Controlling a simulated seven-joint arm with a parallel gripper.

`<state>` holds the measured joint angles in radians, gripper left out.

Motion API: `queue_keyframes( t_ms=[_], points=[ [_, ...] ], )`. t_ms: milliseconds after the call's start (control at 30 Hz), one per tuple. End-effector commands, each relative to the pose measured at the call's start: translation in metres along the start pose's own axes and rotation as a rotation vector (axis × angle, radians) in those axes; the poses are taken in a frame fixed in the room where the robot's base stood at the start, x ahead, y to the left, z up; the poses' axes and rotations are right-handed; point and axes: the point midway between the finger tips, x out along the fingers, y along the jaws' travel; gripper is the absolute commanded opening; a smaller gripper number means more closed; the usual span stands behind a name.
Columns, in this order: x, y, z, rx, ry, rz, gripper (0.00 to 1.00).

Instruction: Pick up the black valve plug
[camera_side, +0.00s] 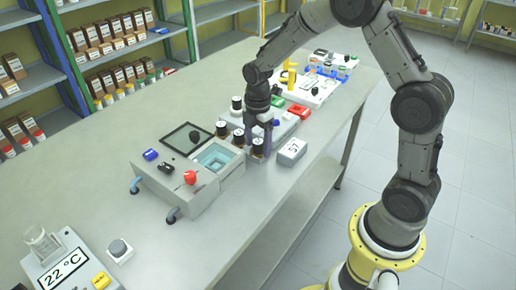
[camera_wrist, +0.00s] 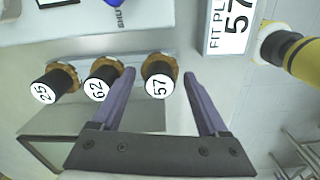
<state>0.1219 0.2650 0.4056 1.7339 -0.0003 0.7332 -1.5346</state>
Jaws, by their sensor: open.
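Several black plugs with white numbered tops and brown collars stand in a row. In the wrist view they read 25 (camera_wrist: 43,92), 62 (camera_wrist: 97,88) and 57 (camera_wrist: 158,84). In the side view, black plugs (camera_side: 221,128) stand near the box, with another (camera_side: 257,148) close to my gripper (camera_side: 262,128). In the wrist view my gripper (camera_wrist: 159,76) is open and empty, its purple fingers on either side of plug 57 in the picture. I cannot tell how far above it they are. A display block (camera_wrist: 231,25) reads "FIT PL" and 57; it also shows in the side view (camera_side: 291,151).
A red block (camera_side: 299,110) lies behind my gripper. The bench (camera_side: 120,150) has clear room at left.

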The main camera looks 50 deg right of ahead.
Motion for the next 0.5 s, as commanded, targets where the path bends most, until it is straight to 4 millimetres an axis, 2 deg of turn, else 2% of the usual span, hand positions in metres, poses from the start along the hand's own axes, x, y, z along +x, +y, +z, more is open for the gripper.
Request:
queue_keyframes(
  t_ms=[67,400,500],
  points=[
    [-0.0002,0.0,0.0,0.0,0.0,0.0,0.75],
    [-0.0005,0.0,0.0001,0.0,0.0,0.0,0.14],
    [-0.0005,0.0001,0.0001,0.0,0.0,0.0,0.0]
  ],
)
